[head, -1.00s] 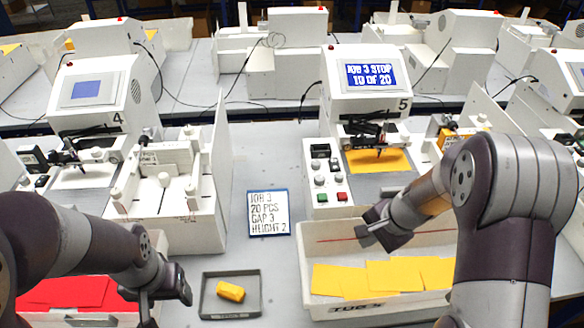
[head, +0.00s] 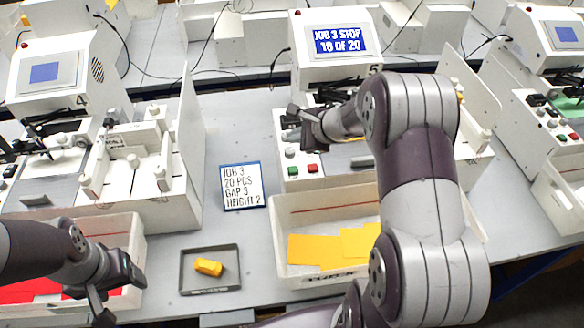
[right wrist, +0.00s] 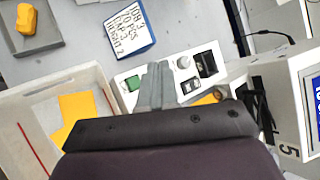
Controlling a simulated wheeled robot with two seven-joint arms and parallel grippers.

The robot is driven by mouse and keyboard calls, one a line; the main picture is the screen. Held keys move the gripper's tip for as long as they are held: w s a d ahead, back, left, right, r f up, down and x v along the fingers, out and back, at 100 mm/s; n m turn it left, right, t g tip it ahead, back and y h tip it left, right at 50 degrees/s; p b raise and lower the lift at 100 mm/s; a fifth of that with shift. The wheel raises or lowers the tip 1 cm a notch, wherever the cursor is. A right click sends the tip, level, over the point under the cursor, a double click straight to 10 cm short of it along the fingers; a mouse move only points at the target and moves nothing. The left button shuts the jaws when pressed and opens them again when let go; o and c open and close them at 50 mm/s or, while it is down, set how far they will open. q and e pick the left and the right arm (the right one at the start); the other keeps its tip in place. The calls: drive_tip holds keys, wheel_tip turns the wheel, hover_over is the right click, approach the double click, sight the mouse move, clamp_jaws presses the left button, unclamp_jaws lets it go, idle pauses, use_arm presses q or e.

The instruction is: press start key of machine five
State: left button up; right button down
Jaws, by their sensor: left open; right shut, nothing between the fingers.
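Machine five (head: 330,75) shows "JOB 3 STOP 10 OF 20" on its blue screen (head: 341,40). Its white control panel carries a green key (head: 292,170) and a red key (head: 313,169) at the near end, with knobs and dark switches behind. My right gripper (head: 291,122) is shut and empty, over the far part of this panel in the head view. In the right wrist view its fingers (right wrist: 155,70) cover part of the panel; the green key (right wrist: 132,83) shows just left of them, and the red key is hidden.
A white tub (head: 285,262) with yellow sheets stands before machine five. A job card (head: 241,186) lies left of the panel. A grey tray (head: 212,290) holds a yellow block (head: 208,267). Machine four (head: 60,85) is at left. Bare table lies around the card.

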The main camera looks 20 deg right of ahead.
drive_tip(key=b, duration=0.6)
hover_over(295, 171)
wheel_tip(295, 171, down, 8)
drive_tip(key=shift+f, duration=0.1)
drive_tip(key=shift+f+b, duration=0.3)
drive_tip(key=shift+b, duration=0.15)
drive_tip(key=shift+s, duration=0.1)
idle(1.2)
drive_tip(key=shift+f+b, duration=0.4)
drive_tip(key=shift+b, duration=0.15)
drive_tip(key=shift+f+b, duration=0.45)
drive_tip(key=shift+b, duration=0.1)
idle(0.4)
drive_tip(key=shift+r, duration=0.15)
drive_tip(key=shift+r+p, duration=0.55)
drive_tip(key=shift+r, duration=0.2)
